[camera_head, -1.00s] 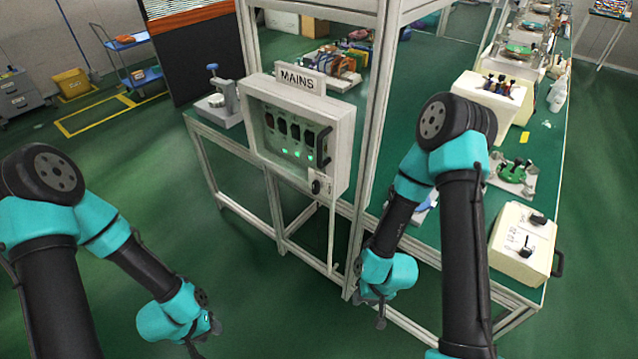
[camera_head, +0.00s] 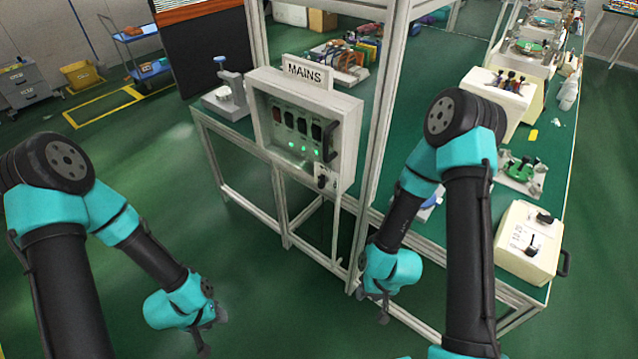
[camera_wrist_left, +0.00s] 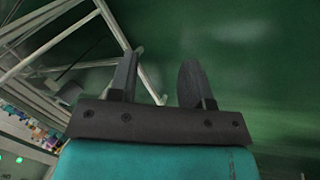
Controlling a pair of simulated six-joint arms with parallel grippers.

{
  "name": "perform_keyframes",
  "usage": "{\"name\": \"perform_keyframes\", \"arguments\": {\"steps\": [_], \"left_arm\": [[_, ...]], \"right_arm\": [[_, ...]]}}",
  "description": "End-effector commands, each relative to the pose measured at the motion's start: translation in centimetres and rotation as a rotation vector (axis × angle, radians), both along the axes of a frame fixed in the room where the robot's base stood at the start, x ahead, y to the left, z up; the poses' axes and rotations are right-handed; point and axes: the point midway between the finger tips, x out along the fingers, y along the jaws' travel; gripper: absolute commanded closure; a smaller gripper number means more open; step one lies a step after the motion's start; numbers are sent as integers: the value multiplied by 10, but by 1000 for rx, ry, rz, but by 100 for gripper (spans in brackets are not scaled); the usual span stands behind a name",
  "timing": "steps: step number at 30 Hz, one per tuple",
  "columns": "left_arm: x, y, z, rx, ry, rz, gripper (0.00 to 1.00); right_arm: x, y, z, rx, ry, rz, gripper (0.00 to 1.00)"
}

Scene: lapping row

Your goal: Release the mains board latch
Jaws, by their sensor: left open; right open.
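The mains board (camera_head: 303,130) is a pale box under a MAINS sign (camera_head: 306,72), fixed to the metal frame in the middle of the head view. It has several dark switches with green lights below them behind its front, and a dark handle (camera_head: 331,142) at its right edge. A small pale plate with a black knob, which looks like the latch (camera_head: 322,182), sits at its lower right corner. My left gripper (camera_head: 206,335) is open and empty, low and to the left of the board; its two fingers (camera_wrist_left: 158,82) show apart. My right gripper (camera_head: 377,308) is open below and right of the board.
Metal frame posts (camera_head: 379,120) stand right of the board. A green bench carries a pale control box (camera_head: 527,243) and several fixtures at right. A clamp stand (camera_head: 228,92) is left of the board. Green floor (camera_head: 160,150) is clear at left.

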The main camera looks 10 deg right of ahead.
Motion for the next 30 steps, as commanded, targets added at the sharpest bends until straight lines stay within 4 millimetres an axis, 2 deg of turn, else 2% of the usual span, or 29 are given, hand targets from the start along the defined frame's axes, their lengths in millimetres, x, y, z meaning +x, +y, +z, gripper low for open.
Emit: {"name": "perform_keyframes", "arguments": {"steps": [5,8,12,15,21,24,27,30], "left_arm": [[40,-22,12,-2,-213,-111,55],[73,-46,29,-14,-406,-206,55],[114,-88,65,-51,-697,-330,55],[135,-122,97,-93,-904,-407,55],[154,-187,166,-204,-1288,-506,55],[154,-207,192,-252,-1418,-526,55],[152,-218,206,-282,-1487,-531,55],[152,-220,210,-289,-1509,-531,55]], "right_arm": [[0,0,0,0,0,0,57],[0,0,0,0,0,0,57],[0,0,0,0,0,0,57],[0,0,0,0,0,0,57],[0,0,0,0,0,0,57],[0,0,0,0,0,0,57],[0,0,0,0,0,0,57],[0,0,0,0,0,0,57]]}}
